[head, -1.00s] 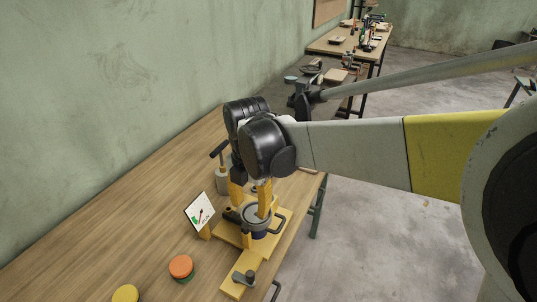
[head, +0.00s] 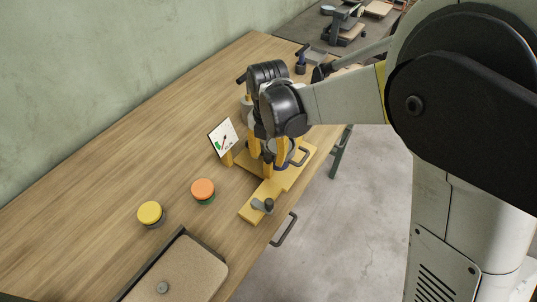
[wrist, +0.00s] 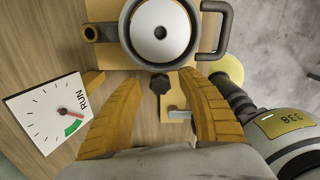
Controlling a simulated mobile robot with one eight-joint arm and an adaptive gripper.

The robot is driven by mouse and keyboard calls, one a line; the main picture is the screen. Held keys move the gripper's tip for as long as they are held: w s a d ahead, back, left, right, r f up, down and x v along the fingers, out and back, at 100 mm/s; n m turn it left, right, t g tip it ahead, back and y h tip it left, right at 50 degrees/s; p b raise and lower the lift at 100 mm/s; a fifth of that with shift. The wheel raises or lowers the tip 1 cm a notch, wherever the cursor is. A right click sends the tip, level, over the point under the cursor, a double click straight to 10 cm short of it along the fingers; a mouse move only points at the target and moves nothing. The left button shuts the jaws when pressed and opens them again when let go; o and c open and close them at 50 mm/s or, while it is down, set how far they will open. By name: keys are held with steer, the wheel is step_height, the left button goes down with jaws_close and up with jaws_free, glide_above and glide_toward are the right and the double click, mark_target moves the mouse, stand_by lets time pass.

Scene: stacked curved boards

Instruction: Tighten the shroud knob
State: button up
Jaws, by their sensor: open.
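In the wrist view a small dark lobed knob (wrist: 160,83) on a short stem sits just below the round shroud (wrist: 160,32), a dark metal ring with a pale disc inside. My gripper (wrist: 162,80) is open. Its two yellow fingers stand on either side of the knob with visible gaps. In the head view my gripper (head: 267,160) points down over the yellow fixture (head: 252,212), and its fingers and the wrist hide most of the shroud and the knob. I cannot tell the fingers' exact height relative to the knob.
A tilted RUN dial card (head: 223,137) stands left of the fixture. A grey lever (head: 262,205) is on the fixture's near end. An orange button (head: 203,190) and a yellow button (head: 150,213) lie left on the wooden table (head: 110,190). A tray (head: 180,275) is nearest.

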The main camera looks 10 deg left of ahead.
mark_target(268, 156)
jaws_close()
steer(key=shift+m, duration=1.6)
jaws_free()
steer(key=shift+r, duration=0.15)
step_height(268, 156, up, 12)
